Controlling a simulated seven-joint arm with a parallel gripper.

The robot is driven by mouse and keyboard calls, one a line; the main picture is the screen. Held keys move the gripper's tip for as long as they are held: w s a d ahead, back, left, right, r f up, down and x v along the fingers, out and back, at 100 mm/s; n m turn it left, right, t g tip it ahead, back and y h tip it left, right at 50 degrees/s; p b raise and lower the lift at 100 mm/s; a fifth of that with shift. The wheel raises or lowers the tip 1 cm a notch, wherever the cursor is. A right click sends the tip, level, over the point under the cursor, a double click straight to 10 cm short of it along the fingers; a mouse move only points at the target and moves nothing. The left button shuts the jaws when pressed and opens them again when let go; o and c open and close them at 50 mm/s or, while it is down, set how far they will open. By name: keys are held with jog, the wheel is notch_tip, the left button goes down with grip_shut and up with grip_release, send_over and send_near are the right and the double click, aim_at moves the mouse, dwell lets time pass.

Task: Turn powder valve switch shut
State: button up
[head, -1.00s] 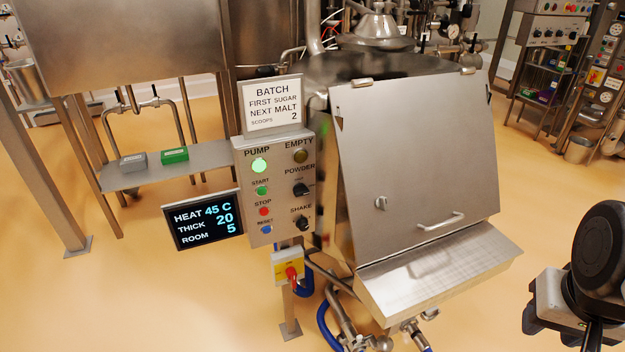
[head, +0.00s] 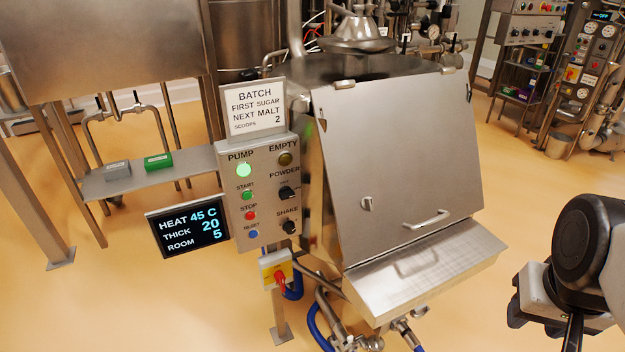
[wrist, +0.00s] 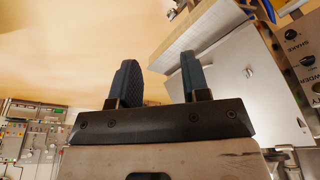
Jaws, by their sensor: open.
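The powder switch (head: 287,193) is a black rotary knob under the word POWDER, on the right side of the grey control panel (head: 262,215) in the head view. Its handle appears to lie roughly sideways; the small marks by it are too small to read. It also shows at the right edge of the wrist view (wrist: 308,61). My gripper (wrist: 160,68) is open, with nothing between its two dark fingers. In the head view my wrist and gripper show at the lower right, well apart from the panel, across the hopper from it.
The similar shake knob (head: 288,227) sits just below. The hopper's closed steel lid (head: 400,150) and sloping tray (head: 420,280) stand between my arm and the panel. A display (head: 188,227) juts out at left, and a red-yellow switch (head: 277,272) hangs below. Open floor lies right.

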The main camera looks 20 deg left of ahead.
jog(key=w+a+f+m+t+y, duration=0.2)
jog(key=w+a+f+m+t, duration=0.15)
jog(key=w+a, duration=1)
jog(key=w+a+f+m+t+y, duration=0.2)
jog(key=w+a+t, duration=0.2)
jog(key=w+a, duration=1)
jog(key=w+a+f+m+t+y, duration=0.1)
jog(key=w+a+f+m+y, duration=0.15)
jog(key=w+a, duration=0.35)
jog(key=m+t, duration=0.5)
jog(key=t, duration=0.1)
send_near(287, 197)
jog(key=w, duration=0.2)
jog(key=shift+s+a+g+y, duration=0.15)
jog(key=shift+a+g+y, duration=0.05)
jog(key=shift+g+y, duration=0.05)
jog(key=shift+x, duration=3.85)
